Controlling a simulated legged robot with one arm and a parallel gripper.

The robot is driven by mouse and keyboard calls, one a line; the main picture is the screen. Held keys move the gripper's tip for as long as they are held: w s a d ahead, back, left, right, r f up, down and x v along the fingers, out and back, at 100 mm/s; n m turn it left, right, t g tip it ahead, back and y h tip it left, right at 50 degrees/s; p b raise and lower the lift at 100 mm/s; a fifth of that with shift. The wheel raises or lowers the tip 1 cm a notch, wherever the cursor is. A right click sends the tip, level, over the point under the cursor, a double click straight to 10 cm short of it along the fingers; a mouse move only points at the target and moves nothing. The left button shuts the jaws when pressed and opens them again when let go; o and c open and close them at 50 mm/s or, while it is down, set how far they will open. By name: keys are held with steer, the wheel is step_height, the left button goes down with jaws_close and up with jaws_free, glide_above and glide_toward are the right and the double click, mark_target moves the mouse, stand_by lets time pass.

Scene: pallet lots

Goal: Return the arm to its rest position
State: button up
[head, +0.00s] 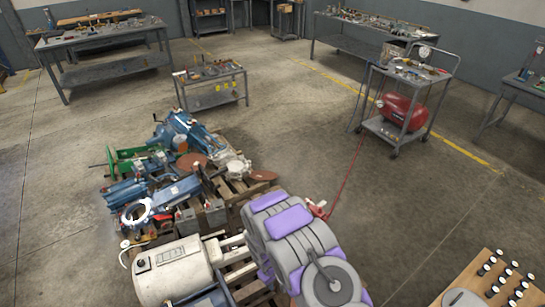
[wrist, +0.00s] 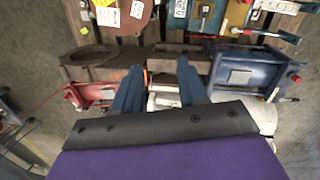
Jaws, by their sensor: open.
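My gripper (wrist: 160,66) shows in the wrist view with its two blue fingers apart and nothing visibly held between them. It is over the pallet load, with a whitish part behind the fingers; I cannot tell the height or whether they touch anything. In the head view my purple and grey arm (head: 292,232) reaches out at bottom centre beside the loaded pallet, and the gripper itself is hidden there.
A blue machine part (wrist: 240,68) lies right of the fingers and a red one (wrist: 88,94) left. A white motor (head: 175,272) stands close left of my arm. A wheeled cart (head: 385,129) and small table (head: 212,99) stand farther off. Open floor lies right.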

steer(key=s+d+r+m, duration=0.2)
steer(key=d+r, duration=0.2)
steer(key=r, duration=0.6)
steer(key=s+d+r+m, duration=0.1)
steer(key=d+r, duration=0.3)
steer(key=r, duration=0.5)
steer(key=s+d+r+m, duration=0.2)
steer(key=d+r, duration=0.2)
steer(key=r, duration=0.6)
steer(key=s+r+m, duration=0.1)
steer(key=s+r, duration=0.4)
steer(key=s, duration=0.4)
steer(key=s+r+m+g+y, duration=0.1)
steer(key=s+r, duration=0.5)
steer(key=s, duration=0.3)
steer(key=s+d+r+m+g, duration=0.1)
steer(key=s+r, duration=0.4)
steer(key=s, duration=0.4)
steer(key=shift+r+y+b, duration=0.25)
steer(key=shift+y+b, duration=0.05)
steer(key=shift+d, duration=0.1)
